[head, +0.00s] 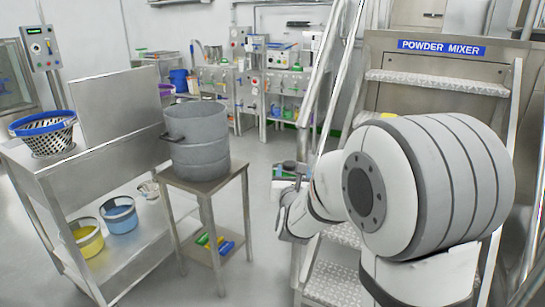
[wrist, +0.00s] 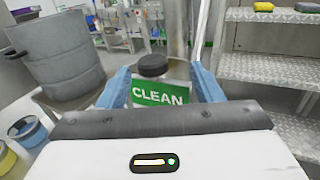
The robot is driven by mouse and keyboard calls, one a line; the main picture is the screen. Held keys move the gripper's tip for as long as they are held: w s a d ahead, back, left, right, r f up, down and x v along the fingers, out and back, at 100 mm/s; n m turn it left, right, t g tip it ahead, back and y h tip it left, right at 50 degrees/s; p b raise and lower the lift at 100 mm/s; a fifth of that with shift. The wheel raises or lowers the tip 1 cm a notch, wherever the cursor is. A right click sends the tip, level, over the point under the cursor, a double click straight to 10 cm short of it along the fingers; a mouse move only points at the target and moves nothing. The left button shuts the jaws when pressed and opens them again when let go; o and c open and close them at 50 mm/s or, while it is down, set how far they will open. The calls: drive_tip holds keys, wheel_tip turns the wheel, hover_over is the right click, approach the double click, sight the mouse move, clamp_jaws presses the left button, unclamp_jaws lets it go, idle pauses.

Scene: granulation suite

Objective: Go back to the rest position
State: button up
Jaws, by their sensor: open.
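My gripper (wrist: 161,78) shows in the wrist view with its two blue fingers spread apart. In the head view my arm reaches left from the right side, with the gripper end (head: 292,213) low in front of the stairs. The fingers are not clear there.
A grey pot (head: 197,140) stands on a small steel table (head: 225,184) to the left. A steel bench (head: 100,162) holds a blue-rimmed basket (head: 45,133). Powder mixer stairs (head: 335,284) rise close at right. Bare floor (head: 262,165) lies between the table and the stairs.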

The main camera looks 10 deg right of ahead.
drive_tip(key=s+d+r+m+g+h+p, duration=0.5)
drive_tip(key=s+d+r+m+h+p, duration=0.2)
drive_tip(key=d+r+m, duration=0.3)
drive_tip(key=s+d+r+m+g+p, duration=0.1)
drive_tip(key=s+d+m+g+p, duration=0.15)
drive_tip(key=s+m, duration=0.3)
drive_tip(key=s+d+r+m+g+p, duration=0.1)
drive_tip(key=s+d+m+g+p, duration=0.1)
drive_tip(key=s+m+g+p, duration=0.3)
drive_tip(key=s+a+r+m+g+y+p, duration=0.1)
drive_tip(key=s+a+r+m+y+p, duration=0.1)
drive_tip(key=s+a+m+y+p, duration=0.3)
drive_tip(key=s+a+r+m+g+y+p, duration=0.1)
drive_tip(key=s+a+r+m+y+p, duration=0.2)
drive_tip(key=s+a+m+y+p, duration=0.2)
drive_tip(key=s+a+m, duration=0.3)
drive_tip(key=s+a, duration=0.1)
drive_tip(key=shift+s+a+r+g+p, duration=0.2)
drive_tip(key=shift+s+r+g+p, duration=0.1)
drive_tip(key=shift+s+r+g, duration=0.1)
